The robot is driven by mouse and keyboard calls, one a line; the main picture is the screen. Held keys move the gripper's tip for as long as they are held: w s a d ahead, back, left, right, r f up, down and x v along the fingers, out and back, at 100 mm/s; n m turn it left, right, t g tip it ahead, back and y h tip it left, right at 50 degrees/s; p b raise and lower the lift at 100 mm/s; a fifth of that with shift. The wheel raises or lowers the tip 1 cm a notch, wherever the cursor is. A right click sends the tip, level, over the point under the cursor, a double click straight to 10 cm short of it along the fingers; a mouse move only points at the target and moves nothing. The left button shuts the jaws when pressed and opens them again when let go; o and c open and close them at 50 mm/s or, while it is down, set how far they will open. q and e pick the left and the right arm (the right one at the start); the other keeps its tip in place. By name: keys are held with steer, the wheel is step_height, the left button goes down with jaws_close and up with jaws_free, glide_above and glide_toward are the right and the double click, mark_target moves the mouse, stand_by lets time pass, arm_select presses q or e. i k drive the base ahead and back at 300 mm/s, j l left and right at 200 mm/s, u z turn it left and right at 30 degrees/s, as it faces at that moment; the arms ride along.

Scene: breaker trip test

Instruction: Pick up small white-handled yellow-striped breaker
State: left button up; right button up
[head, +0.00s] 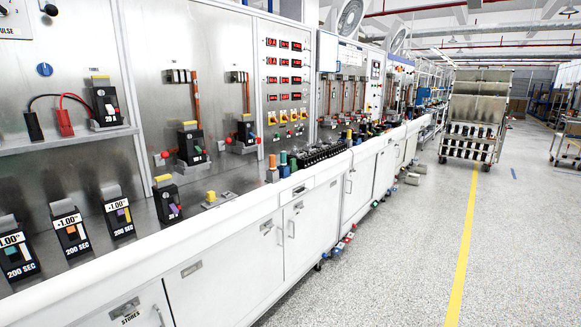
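Several black breakers stand along the bench at the left. One small breaker (168,202) has a yellow top and a purple patch. Another breaker (118,212) has a pale grey handle, a white label and purple and yellow patches. A yellow-topped breaker (105,106) sits on the upper ledge. I cannot tell for sure which has the white handle and yellow stripe. Neither of my grippers is in view.
Two breakers sit in wall test stations, one nearer (190,145) and one farther (246,132). Red and black leads (64,120) hang by the ledge. White cabinets (235,265) support the bench. A wheeled rack (475,115) stands farther back.

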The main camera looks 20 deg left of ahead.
mark_target(103, 82)
steer(key=i+l+u, duration=0.1)
steer(key=i+u, duration=0.3)
steer(key=i+l+u, duration=0.15)
steer(key=u, duration=0.2)
steer(key=i+l+u, duration=0.65)
steer(key=u, duration=0.15)
